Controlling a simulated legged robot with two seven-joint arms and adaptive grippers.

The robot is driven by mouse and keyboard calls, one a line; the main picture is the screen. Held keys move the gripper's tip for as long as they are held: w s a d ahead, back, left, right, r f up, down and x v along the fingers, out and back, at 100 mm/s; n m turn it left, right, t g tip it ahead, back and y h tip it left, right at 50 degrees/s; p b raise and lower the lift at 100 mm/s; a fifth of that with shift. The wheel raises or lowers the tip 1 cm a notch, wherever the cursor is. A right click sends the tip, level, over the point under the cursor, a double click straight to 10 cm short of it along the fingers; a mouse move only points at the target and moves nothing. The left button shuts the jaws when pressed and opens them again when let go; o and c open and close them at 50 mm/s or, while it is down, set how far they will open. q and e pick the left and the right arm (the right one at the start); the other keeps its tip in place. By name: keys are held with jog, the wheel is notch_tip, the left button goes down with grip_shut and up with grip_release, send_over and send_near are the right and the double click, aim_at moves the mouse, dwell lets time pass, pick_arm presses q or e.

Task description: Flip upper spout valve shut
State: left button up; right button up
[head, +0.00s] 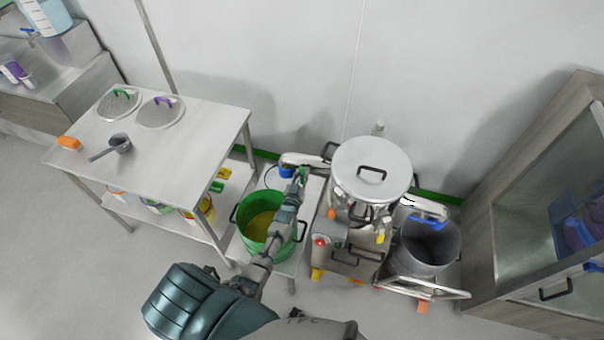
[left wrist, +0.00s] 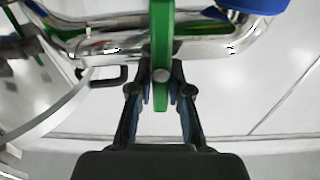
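A polished steel spout pipe (head: 300,159) sticks out left from the lidded steel vessel (head: 371,168), over a green bucket (head: 258,222). A green valve lever (head: 304,174) is at this pipe; in the left wrist view the lever (left wrist: 162,40) runs lengthwise across the pipe (left wrist: 110,42). My left gripper (left wrist: 161,78) has its fingers drawn in on both sides of the lever's free end, apparently touching it. In the head view my left gripper (head: 301,181) reaches the lever from below and partly hides it. My right gripper is not in view.
A blue part (head: 287,171) sits at the pipe's outer end. A steel table (head: 190,150) stands left, with a scoop (head: 120,143) and two round lids. Right are a grey drum (head: 425,248), a blue handle (head: 428,218) and a cabinet (head: 535,200). Open floor lies in front.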

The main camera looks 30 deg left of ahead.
pick_arm(q)
jog(key=o, duration=0.4)
jog(key=shift+s+d+f, duration=0.15)
jog(key=shift+f, duration=0.45)
jog(key=shift+s+d+f, duration=0.1)
jog(key=shift+f, duration=0.5)
jog(key=shift+o, duration=0.4)
jog(key=shift+w+a, duration=0.1)
jog(key=shift+w, duration=0.1)
jog(key=shift+w+a, duration=0.15)
jog(key=shift+w, duration=0.1)
jog(key=shift+s+r, duration=0.1)
jog(key=shift+s, duration=0.05)
jog(key=v, duration=1.1)
jog(key=shift+s, duration=0.35)
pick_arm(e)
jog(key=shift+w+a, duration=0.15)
